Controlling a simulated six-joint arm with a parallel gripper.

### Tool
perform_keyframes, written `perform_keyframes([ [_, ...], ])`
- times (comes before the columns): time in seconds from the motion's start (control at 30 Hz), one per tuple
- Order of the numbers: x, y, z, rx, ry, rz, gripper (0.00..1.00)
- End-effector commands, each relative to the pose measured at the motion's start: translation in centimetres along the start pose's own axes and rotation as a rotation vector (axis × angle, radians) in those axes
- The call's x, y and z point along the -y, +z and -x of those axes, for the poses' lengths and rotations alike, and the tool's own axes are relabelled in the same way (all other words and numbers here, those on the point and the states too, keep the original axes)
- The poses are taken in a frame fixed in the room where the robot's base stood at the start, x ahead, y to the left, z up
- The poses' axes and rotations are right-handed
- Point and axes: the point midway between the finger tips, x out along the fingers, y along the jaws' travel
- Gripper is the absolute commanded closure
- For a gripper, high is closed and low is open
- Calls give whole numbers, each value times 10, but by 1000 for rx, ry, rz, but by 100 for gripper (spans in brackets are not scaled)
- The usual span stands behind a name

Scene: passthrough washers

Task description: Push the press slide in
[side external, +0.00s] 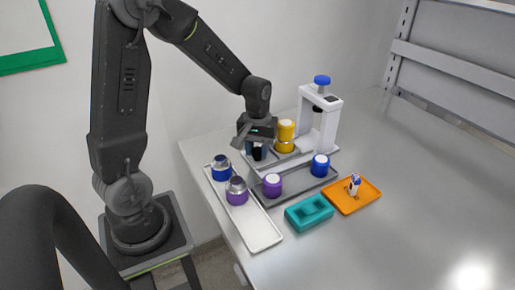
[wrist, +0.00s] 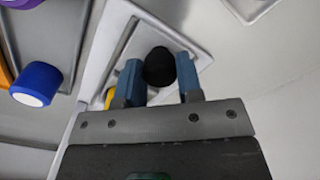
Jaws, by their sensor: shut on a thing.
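The white press (side external: 318,125) with a blue top knob (side external: 322,80) stands at the back of the table. Its grey slide (side external: 262,160) reaches out to the left of the press frame. A yellow jar (side external: 285,130) with a yellow and silver piece beneath it stands beside the frame. My gripper (side external: 257,152) points down at the slide's left end. In the wrist view its blue fingers (wrist: 158,82) are shut on a round black knob (wrist: 159,66). The knob's lower part is hidden by the hand, and a bit of yellow (wrist: 109,98) shows beside the left finger.
A white tray (side external: 262,232) holds a blue and a purple silver-topped jar. A grey tray (side external: 300,187) holds a purple and a blue piece. A teal block (side external: 309,212) and an orange tray (side external: 366,200) lie in front. The right of the table is clear.

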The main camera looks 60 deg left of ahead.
Motion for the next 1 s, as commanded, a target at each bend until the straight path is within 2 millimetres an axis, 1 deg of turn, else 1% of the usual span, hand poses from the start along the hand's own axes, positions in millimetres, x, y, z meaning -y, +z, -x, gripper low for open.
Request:
perform_keyframes([
  [0.03, 0, 0, 0, 0, 0, 0, 93],
  [0.1, 0, 0, 0, 0, 0, 0, 99],
  [0.33, -3, -3, 0, 0, 0, -1, 100],
  [0.47, -18, -18, 0, 1, 0, -3, 100],
  [0.6, -38, -38, 0, -1, 0, -2, 100],
  [0.7, -48, -48, 0, -1, 1, -1, 100],
  [0.83, -54, -54, 0, -3, 1, 0, 100],
  [1.0, -54, -55, 1, -3, 1, 1, 100],
])
